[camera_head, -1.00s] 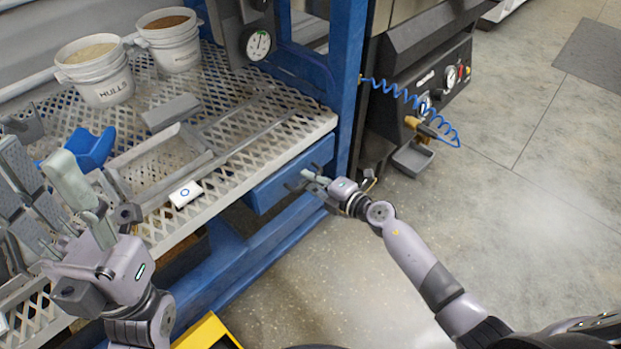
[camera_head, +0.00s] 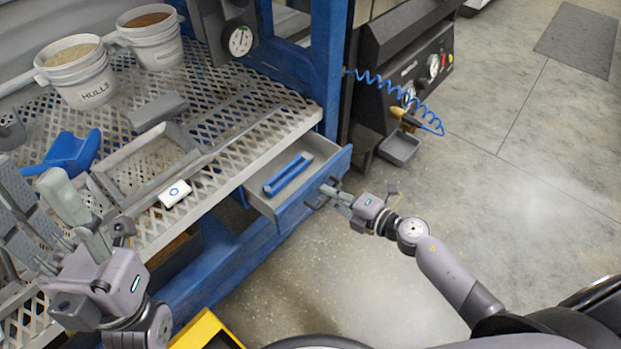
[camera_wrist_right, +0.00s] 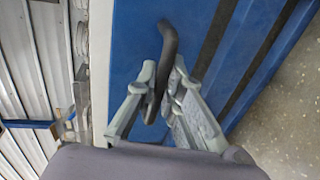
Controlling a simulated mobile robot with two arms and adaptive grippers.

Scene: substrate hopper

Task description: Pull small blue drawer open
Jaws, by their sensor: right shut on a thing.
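The small blue drawer (camera_head: 340,165) under the mesh-topped bench stands partly open, its light inside showing. A blue bar-shaped item (camera_head: 288,173) lies in it. My right gripper (camera_head: 328,193) is shut on the dark drawer handle (camera_wrist_right: 168,42) at the drawer front. In the right wrist view its grey-green fingers (camera_wrist_right: 157,92) lie on both sides of the handle, against the blue front. My left gripper (camera_head: 72,228) is over the left part of the bench, away from the drawer; whether its fingers are open or shut is unclear.
White buckets (camera_head: 80,75), a metal tray (camera_head: 150,165), a blue scoop-like item (camera_head: 68,152) and a small white device (camera_head: 174,194) are on the bench. A blue post (camera_head: 330,70) and dark machine (camera_head: 405,75) stand behind the drawer. The floor (camera_head: 500,220) at right is clear.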

